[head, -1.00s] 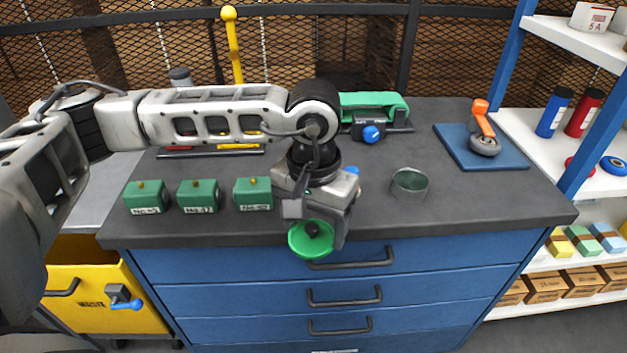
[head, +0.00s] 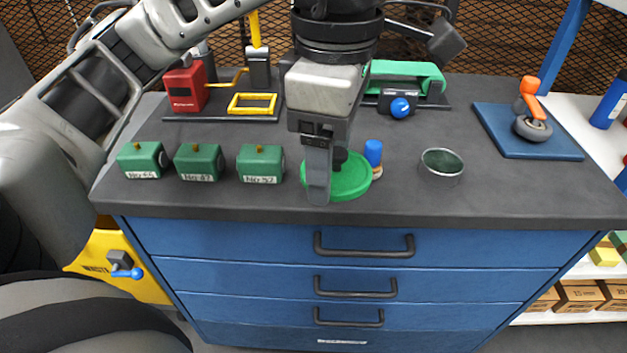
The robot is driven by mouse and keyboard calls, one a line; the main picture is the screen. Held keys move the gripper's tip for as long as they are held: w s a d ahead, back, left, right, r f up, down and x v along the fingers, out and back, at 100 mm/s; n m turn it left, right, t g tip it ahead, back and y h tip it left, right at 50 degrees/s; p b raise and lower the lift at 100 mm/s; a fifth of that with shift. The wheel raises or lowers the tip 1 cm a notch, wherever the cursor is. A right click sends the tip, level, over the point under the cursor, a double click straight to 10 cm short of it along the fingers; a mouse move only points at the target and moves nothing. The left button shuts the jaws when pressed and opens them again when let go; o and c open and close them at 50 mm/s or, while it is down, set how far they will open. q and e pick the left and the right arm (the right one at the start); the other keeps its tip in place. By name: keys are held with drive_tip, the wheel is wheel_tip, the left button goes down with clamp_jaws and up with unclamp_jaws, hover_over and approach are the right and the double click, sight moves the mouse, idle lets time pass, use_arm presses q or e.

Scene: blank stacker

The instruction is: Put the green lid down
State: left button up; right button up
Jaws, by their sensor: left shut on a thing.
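The green lid (head: 352,182) is a round disc with a black knob on top. It is at the front middle of the dark worktop (head: 420,207), partly hidden behind my finger. My left gripper (head: 328,180) points down over it, shut on the lid's knob. The lid looks level and at or just above the surface; I cannot tell whether it touches. An open metal tin (head: 441,164) stands to the right of the lid. My right gripper is not in view.
A small blue-capped bottle (head: 373,154) stands right behind the lid. Several green blocks (head: 198,162) stand to the left. A green-topped device (head: 405,78) is behind. A blue board (head: 490,120) lies right. The right front worktop is clear.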

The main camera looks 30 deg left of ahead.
use_arm(q)
drive_tip(key=shift+a+n, duration=0.1)
drive_tip(key=shift+n, duration=0.2)
drive_tip(key=w+a+f, duration=0.8)
drive_tip(key=w, duration=0.1)
drive_tip(key=shift+w+a+f, duration=0.15)
drive_tip(key=shift+a+f, duration=0.15)
drive_tip(key=shift+a, duration=0.1)
drive_tip(key=shift+w+a+f, duration=0.1)
drive_tip(key=shift+w+f, duration=0.05)
drive_tip(key=shift+f, duration=0.05)
drive_tip(key=f, duration=0.2)
drive_tip(key=f+p, duration=0.1)
drive_tip(key=shift+w+a+f, duration=0.15)
drive_tip(key=shift+w+a, duration=0.05)
drive_tip(key=shift+a, duration=0.05)
drive_tip(key=shift+f, duration=0.25)
